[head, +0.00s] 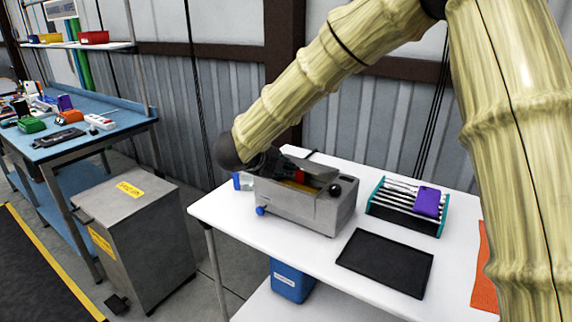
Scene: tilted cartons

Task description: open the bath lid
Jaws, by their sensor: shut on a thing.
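The bath (300,210) is a grey metal box on the white table, with a blue knob at its lower left and a black knob on its top right. Its grey lid (316,168) appears tilted up over the top opening. My gripper (283,172) is dark and reaches down from the left to the lid's near left side. It is shut on the lid, but the fingertips and the exact contact are partly hidden. Something red and yellow shows under the lid, too small to make out.
On the white table (232,218), a black tray (386,262) lies in front right of the bath. A teal-sided rack (400,208) with a purple item (428,202) stands at the right, near an orange sheet (484,275). A metal bin (140,240) stands at the left.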

